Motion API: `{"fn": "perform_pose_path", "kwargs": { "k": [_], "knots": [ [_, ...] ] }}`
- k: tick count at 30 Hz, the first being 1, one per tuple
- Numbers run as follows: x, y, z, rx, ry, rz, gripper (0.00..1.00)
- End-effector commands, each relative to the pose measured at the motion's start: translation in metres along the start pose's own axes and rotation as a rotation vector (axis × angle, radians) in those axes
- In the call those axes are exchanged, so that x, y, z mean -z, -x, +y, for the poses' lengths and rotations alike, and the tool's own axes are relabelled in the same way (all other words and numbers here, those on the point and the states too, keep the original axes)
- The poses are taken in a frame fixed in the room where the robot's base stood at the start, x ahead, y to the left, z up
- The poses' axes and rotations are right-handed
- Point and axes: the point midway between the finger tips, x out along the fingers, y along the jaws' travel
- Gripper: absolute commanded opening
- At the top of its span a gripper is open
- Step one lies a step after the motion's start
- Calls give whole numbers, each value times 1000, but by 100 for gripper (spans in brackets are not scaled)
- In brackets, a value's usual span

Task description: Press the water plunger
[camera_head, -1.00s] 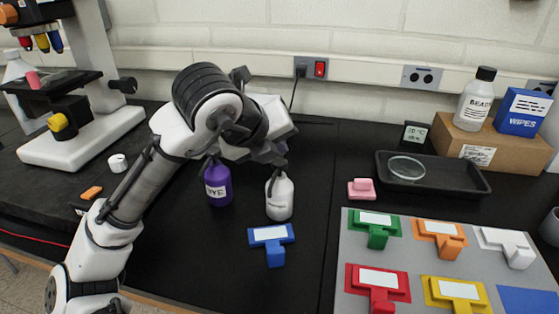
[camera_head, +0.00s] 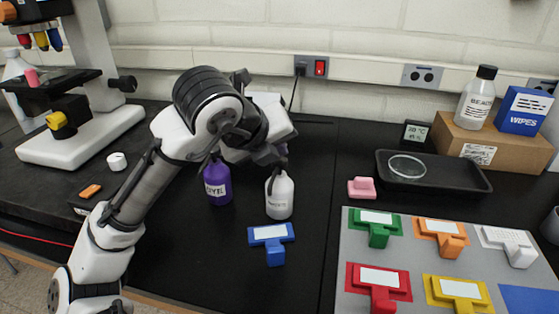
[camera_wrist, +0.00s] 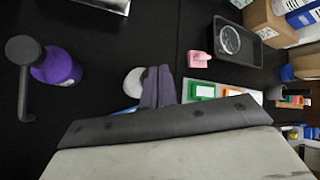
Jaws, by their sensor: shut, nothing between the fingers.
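The white water bottle (camera_head: 279,198) stands upright on the black bench, right of the purple dye bottle (camera_head: 218,188). My gripper (camera_head: 275,168) is shut and empty, directly over the top of the water bottle. Arm and gripper hide most of the plunger, so I cannot tell whether the fingertips touch it. In the wrist view, my shut fingers (camera_wrist: 158,88) cover much of the water bottle, and only a white rounded part (camera_wrist: 133,82) shows beside them. The purple bottle with its dark pump (camera_wrist: 62,66) stands apart to the left there.
A blue labelled block (camera_head: 270,238) lies in front of the bottles. The grey mat (camera_head: 335,285) with coloured blocks, the pink block (camera_head: 361,188) and a black tray (camera_head: 460,182) are to the right. The microscope (camera_head: 80,140) stands left.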

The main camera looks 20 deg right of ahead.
Motion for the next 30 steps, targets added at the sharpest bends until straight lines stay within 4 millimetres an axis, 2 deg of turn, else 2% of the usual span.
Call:
{"fn": "perform_pose_path", "kwargs": {
  "k": [30],
  "knots": [
    [5, -6, 4, 0, -1, 1, 0]
  ]
}}
